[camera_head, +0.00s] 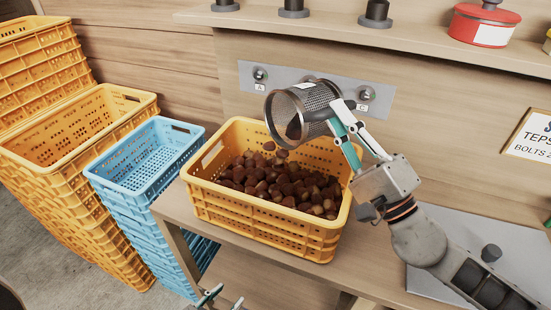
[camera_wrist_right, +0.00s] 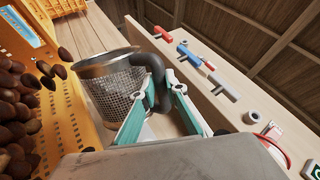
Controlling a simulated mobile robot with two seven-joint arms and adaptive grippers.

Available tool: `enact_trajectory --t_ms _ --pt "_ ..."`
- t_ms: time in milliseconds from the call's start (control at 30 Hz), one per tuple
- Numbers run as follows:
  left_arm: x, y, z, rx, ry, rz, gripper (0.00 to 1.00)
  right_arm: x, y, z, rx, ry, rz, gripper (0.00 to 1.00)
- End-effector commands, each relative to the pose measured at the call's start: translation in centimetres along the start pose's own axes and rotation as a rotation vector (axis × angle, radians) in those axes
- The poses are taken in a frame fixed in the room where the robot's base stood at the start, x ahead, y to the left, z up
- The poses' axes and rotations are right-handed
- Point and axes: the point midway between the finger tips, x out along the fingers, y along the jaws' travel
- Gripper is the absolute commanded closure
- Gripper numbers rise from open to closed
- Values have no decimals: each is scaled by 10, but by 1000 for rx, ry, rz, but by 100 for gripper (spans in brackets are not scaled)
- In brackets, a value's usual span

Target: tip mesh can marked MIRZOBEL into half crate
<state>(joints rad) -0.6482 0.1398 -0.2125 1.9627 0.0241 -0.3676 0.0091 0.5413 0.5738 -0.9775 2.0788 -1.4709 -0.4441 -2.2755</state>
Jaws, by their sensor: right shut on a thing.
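The mesh can (camera_head: 312,102) is a dark metal cylinder, tilted on its side with its mouth facing left and down over the yellow crate (camera_head: 262,238). A chestnut shows in its mouth and a few are just below it, above the heap. The white label on the can is too small to read. My right gripper (camera_head: 345,122) is shut on the can's dark handle (camera_wrist_right: 157,78); the can (camera_wrist_right: 112,88) also shows in the right wrist view. The crate holds a heap of brown chestnuts (camera_head: 280,189). My left gripper (camera_head: 223,299) is at the bottom edge, its fingertips apart, mostly cut off.
The crate stands on a wooden bench (camera_head: 175,207). Blue crates (camera_head: 120,199) and yellow crates (camera_head: 80,200) are stacked at left. A wall panel with knobs (camera_head: 285,85) is behind the can. A shelf (camera_head: 300,23) above holds a red pot (camera_head: 484,24).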

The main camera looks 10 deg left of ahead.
Motion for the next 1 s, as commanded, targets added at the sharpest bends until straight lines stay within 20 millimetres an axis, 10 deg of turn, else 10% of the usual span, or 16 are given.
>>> enact_trajectory --t_ms 1000 --pt "1 0 2 0 -2 0 60 0 0 12 -99 -56 -9 100"
